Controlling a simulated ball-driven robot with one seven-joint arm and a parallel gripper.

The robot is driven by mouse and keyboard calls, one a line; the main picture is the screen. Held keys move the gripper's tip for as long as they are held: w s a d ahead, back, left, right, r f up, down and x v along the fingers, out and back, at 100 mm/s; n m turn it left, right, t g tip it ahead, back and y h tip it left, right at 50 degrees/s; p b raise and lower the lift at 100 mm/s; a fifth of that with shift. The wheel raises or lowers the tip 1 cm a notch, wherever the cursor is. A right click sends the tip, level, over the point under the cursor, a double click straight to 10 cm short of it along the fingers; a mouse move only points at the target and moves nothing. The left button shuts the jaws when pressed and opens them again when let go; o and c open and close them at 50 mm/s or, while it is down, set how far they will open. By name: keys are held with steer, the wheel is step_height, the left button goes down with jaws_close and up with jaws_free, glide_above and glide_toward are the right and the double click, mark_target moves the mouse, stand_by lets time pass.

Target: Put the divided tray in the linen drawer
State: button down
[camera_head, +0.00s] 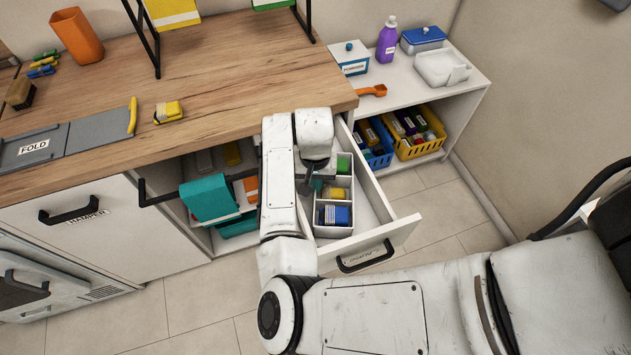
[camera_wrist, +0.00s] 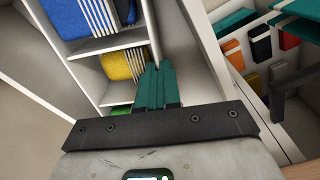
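The white divided tray (camera_head: 334,231) is inside the pulled-out drawer (camera_head: 398,234), lying along its left part. Its compartments hold green, yellow and blue items. The drawer has a black handle and a label too small to read surely. My gripper (camera_head: 312,186) is at the tray's left long wall, partly hidden by my arm. In the wrist view, my gripper's teal fingers (camera_wrist: 157,86) are close together at that wall of the tray (camera_wrist: 112,43) and appear shut on it. Whether the tray's base rests on the drawer floor is hidden.
An open cupboard left of the drawer holds teal cloths (camera_head: 208,199). The wooden counter (camera_head: 235,65) above carries a grey folding board (camera_head: 88,137) and a yellow block (camera_head: 169,111). A white shelf unit at right holds a blue basket (camera_head: 375,153) and a yellow basket (camera_head: 418,145). The drawer's right side is bare.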

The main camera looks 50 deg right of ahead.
steer(key=shift+f, duration=0.6)
steer(key=c, duration=1.3)
jaws_free()
steer(key=shift+o, duration=0.2)
